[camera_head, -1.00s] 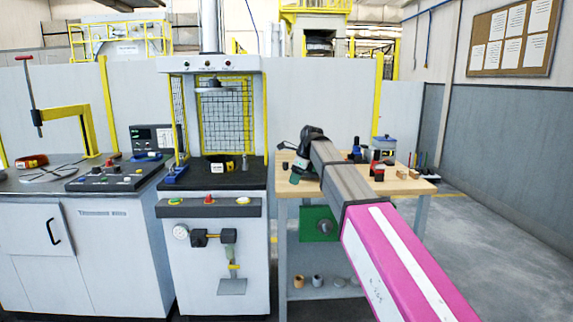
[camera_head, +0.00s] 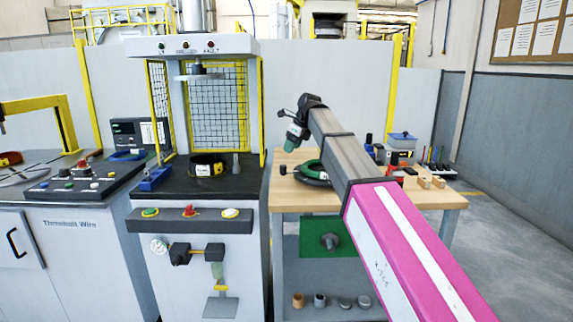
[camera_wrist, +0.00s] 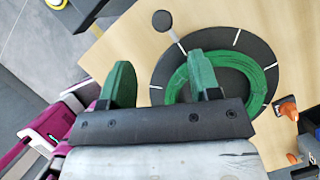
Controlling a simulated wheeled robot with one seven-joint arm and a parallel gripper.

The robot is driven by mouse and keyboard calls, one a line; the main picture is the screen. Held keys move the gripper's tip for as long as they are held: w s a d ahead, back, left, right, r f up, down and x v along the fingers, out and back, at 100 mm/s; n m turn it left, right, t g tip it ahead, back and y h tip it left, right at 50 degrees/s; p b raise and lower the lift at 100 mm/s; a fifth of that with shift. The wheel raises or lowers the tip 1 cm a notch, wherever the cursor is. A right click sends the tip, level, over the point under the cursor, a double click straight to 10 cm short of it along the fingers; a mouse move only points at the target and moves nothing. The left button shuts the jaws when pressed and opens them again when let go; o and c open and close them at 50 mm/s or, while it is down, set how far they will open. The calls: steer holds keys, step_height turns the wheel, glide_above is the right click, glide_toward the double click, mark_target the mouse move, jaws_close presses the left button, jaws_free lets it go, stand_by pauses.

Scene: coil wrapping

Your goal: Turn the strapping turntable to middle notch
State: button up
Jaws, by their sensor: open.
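The strapping turntable is a dark round disc (camera_wrist: 222,50) with white notch marks around its edge, lying on the wooden table. A grey handle with a dark round knob (camera_wrist: 161,20) sticks out from its upper left rim in the wrist view. A green coil (camera_wrist: 262,85) lies on the disc; it also shows in the head view (camera_head: 312,172), partly behind my arm. My gripper (camera_wrist: 162,76) is open and empty, its two green fingers apart. In the wrist view the right finger overlaps the disc and coil; the knob is beyond the gap. In the head view my gripper (camera_head: 292,132) is above the table's left part.
The wooden table (camera_head: 450,195) also bears small blocks (camera_head: 430,182) and a grey box with a blue lid (camera_head: 402,142) on the right. An orange object (camera_wrist: 288,110) stands close to the disc. A press machine (camera_head: 205,185) stands to the table's left, with a control desk (camera_head: 75,180) beyond it.

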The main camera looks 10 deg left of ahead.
mark_target(283, 167)
steer(key=x, duration=1)
steer(key=shift+w+a+f, duration=0.15)
steer(key=shift+w+f, duration=0.05)
steer(key=shift+f, duration=0.15)
jaws_close()
